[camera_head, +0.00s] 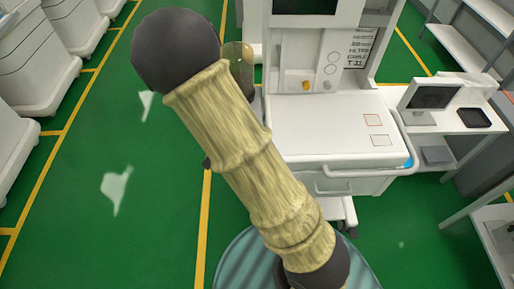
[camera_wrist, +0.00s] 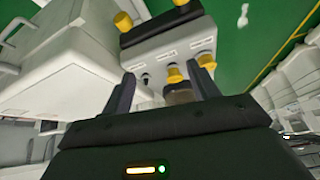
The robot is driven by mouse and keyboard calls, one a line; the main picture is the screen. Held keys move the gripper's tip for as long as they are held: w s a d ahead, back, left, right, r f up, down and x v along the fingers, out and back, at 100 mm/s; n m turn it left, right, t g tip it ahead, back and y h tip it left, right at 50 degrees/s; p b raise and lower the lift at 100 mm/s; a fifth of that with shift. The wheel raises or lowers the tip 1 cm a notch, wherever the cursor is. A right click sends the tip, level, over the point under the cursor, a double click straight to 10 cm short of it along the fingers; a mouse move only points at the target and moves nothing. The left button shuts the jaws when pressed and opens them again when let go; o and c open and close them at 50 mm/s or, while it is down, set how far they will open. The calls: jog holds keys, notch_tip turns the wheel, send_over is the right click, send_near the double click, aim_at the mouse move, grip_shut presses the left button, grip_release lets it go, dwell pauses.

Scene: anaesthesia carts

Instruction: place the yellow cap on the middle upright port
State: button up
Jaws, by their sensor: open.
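In the wrist view, my gripper (camera_wrist: 161,70) is open, with one dark finger on each side of a yellow cap (camera_wrist: 174,74). A grey-brown round piece shows just below this cap, between the fingers. I cannot tell whether the fingers touch either one. Behind is a pale port panel (camera_wrist: 165,48) with small labels. Another yellow cap (camera_wrist: 206,61) is at the panel's right, beside the right fingertip. A small dark port (camera_wrist: 146,79) without a yellow cap is near the left fingertip. Whether the cap between the fingers is seated on a port is unclear. In the head view my arm hides my gripper.
The white anaesthesia cart (camera_head: 335,125) stands behind my arm in the head view, with a small yellow knob (camera_head: 306,86) on its front. A side shelf with a monitor (camera_head: 433,97) is at its right. Green floor is open at the left.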

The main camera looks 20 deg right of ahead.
jog(key=s+d+r+n+g+y, duration=0.1)
jog(key=s+d+r+n, duration=0.1)
jog(key=s+r, duration=0.3)
jog(key=s+d+r+n+g+y, duration=0.1)
jog(key=s+d+r+n, duration=0.2)
jog(key=s+r, duration=0.3)
jog(key=s, duration=0.4)
jog(key=shift+d+r+n+g, duration=0.15)
jog(key=shift+d+n+g, duration=0.05)
jog(key=shift+n+g, duration=0.2)
